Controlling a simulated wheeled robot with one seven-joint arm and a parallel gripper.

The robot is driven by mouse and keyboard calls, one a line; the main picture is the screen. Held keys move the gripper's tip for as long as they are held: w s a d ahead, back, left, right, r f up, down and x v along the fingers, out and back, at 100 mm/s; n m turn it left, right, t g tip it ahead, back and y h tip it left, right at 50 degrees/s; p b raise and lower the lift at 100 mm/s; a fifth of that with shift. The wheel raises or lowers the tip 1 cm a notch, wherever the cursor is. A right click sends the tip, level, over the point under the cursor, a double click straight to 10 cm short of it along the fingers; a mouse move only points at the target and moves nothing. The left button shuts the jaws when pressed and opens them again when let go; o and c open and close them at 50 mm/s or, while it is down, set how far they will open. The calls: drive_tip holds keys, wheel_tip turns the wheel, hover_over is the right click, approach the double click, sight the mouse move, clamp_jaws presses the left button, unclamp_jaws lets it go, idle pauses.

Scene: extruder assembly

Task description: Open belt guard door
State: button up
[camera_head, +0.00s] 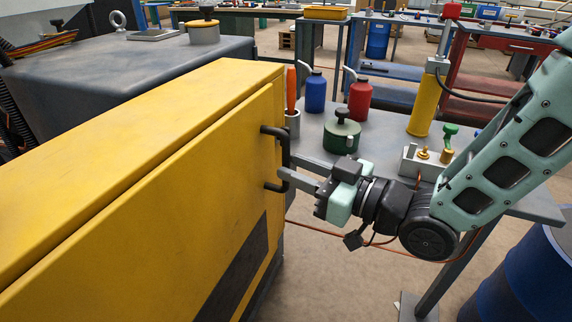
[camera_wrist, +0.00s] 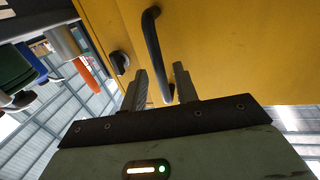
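The yellow belt guard door (camera_head: 225,165) looks shut in its yellow housing (camera_head: 130,150). A black bar handle (camera_head: 287,150) stands out from its face near the far edge. My gripper (camera_head: 287,173) is open at the handle, its two grey fingers pointing toward the door. In the wrist view the handle (camera_wrist: 154,45) runs down between the spread fingers of my gripper (camera_wrist: 160,80), with a visible gap to the right one. Contact with the left finger is hard to tell. A small black knob (camera_wrist: 121,63) shows on the yellow surface left of the handle.
A grey table (camera_head: 385,140) stands behind my gripper with a blue bottle (camera_head: 315,93), a red bottle (camera_head: 359,98), a green round container (camera_head: 342,137) and a yellow cylinder (camera_head: 424,105). A blue barrel (camera_head: 525,275) is at lower right. The floor (camera_head: 330,265) before the door is open.

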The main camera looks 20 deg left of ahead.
sight(285, 184)
drive_tip(key=shift+x, duration=1.5)
drive_tip(key=shift+c, duration=0.3)
clamp_jaws()
